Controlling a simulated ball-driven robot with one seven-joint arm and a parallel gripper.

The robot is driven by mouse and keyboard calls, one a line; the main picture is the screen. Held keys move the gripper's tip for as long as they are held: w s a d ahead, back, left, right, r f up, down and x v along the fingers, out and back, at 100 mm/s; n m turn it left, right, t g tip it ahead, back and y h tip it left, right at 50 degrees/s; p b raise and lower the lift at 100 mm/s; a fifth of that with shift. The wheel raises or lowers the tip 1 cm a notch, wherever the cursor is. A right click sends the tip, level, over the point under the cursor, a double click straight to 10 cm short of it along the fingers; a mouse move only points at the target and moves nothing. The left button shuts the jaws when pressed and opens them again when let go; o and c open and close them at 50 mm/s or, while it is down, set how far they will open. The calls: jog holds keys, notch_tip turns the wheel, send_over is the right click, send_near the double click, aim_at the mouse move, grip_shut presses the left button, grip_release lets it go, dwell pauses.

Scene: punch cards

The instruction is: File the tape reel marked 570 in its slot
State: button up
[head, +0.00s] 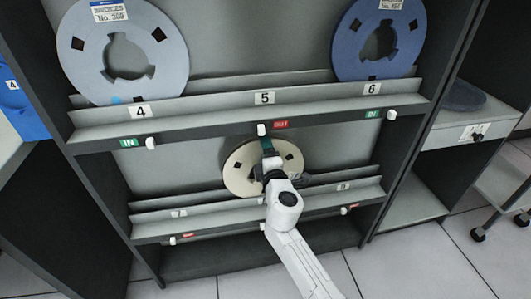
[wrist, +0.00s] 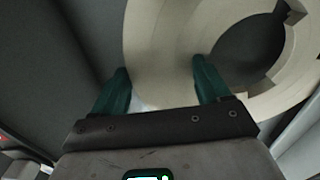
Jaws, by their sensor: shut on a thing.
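My gripper (wrist: 162,82) is shut on a cream tape reel (wrist: 160,45), with its dark green fingers at the reel's rim in the wrist view. In the head view the reel (head: 237,178) stands at the middle of the lower shelf, between the labels 7 (head: 178,213) and what looks like 9 (head: 342,187). My gripper (head: 267,146) is at its upper part, and my arm hides its lower right. No number is readable on the reel. I cannot tell whether it rests in the shelf's trough. The label of the middle lower slot is hidden behind my arm.
Blue reels stand above slots 4 (head: 122,52) and 6 (head: 379,38) on the upper shelf. Slot 5 (head: 265,98) is empty, with a red OUT sign (head: 280,124) below. Dark side posts frame the rack. A desk (head: 470,125) with a dark reel stands right.

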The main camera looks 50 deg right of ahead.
jog(key=shift+f+b, duration=0.7)
jog(key=shift+b, duration=0.1)
jog(key=o, duration=1.5)
jog(key=shift+f, duration=0.15)
jog(key=shift+c, duration=1.4)
jog(key=shift+s, duration=0.1)
jog(key=v, duration=1.2)
